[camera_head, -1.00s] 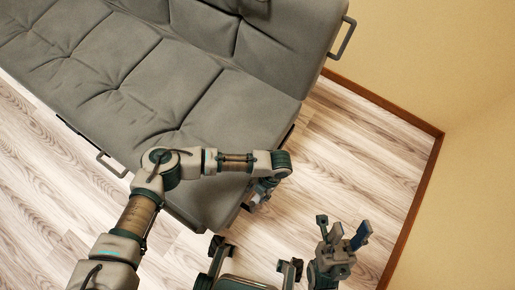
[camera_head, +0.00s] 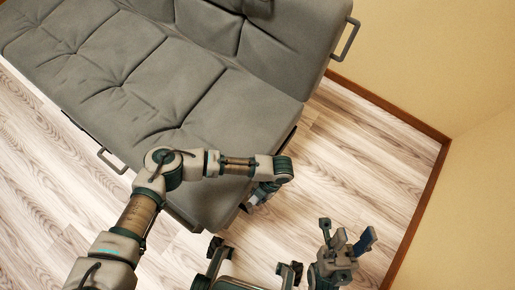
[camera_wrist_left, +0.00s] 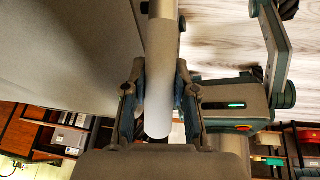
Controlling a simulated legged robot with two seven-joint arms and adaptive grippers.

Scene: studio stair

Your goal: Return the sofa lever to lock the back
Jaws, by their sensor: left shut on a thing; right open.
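The grey sofa (camera_head: 190,98) fills the upper left of the head view, its padded back along the top. The lever (camera_wrist_left: 160,62) is a pale round bar with a rounded end. In the left wrist view it runs down from the top edge between the fingers. My left gripper (camera_wrist_left: 158,103) is shut on it. In the head view my left gripper (camera_head: 256,198) is at the sofa's near right side, and the arm hides most of the lever there. My right gripper (camera_head: 350,241) is open and empty above the floor, right of the sofa and apart from it.
A bent metal handle (camera_head: 346,38) sticks out from the sofa back's right end. Another handle (camera_head: 110,161) is low on the front edge. A beige wall (camera_head: 440,70) with a brown skirting board (camera_head: 418,216) bounds the right. The wood floor (camera_head: 350,150) between is clear.

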